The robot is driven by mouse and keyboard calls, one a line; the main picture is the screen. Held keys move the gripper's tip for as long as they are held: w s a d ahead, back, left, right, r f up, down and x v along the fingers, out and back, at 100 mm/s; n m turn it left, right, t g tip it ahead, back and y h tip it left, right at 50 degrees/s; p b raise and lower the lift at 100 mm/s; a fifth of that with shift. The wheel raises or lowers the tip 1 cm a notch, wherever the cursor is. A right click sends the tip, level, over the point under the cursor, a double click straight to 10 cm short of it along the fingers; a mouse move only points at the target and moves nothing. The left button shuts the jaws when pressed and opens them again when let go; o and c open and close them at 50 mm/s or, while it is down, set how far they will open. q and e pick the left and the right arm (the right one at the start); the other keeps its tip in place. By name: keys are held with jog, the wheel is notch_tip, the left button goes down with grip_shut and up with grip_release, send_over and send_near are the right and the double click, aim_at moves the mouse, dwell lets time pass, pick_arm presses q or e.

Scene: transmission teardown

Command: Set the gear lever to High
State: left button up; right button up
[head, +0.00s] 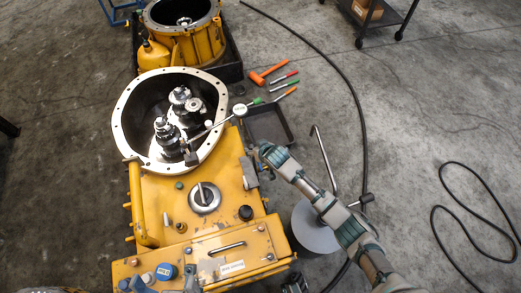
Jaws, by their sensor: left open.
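The yellow transmission housing (165,205) stands at the left centre with an open round bell end. A metal rod like a lever (214,126) slants up and right across the bell's rim to a pale round knob (240,110). A round silver fitting with a dark handle (205,197) sits on the housing top. I cannot tell which is the gear lever, nor read any High mark. My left gripper (166,284) is open and partly cut off at the bottom edge, by the front panel. My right gripper (252,172) is beside the housing's right side; its fingers are unclear.
A second yellow housing (190,42) stands in a dark tray behind. An orange hammer (268,74) and several coloured-handled tools lie on the floor. A dark tray (270,126), grey disc (315,232) and black cable (362,130) are at the right. Floor farther right is mostly clear.

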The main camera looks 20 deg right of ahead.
jog(key=v, duration=0.5)
jog(key=shift+s+d+r, duration=0.1)
jog(key=shift+s+r, duration=0.1)
jog(key=shift+s, duration=0.1)
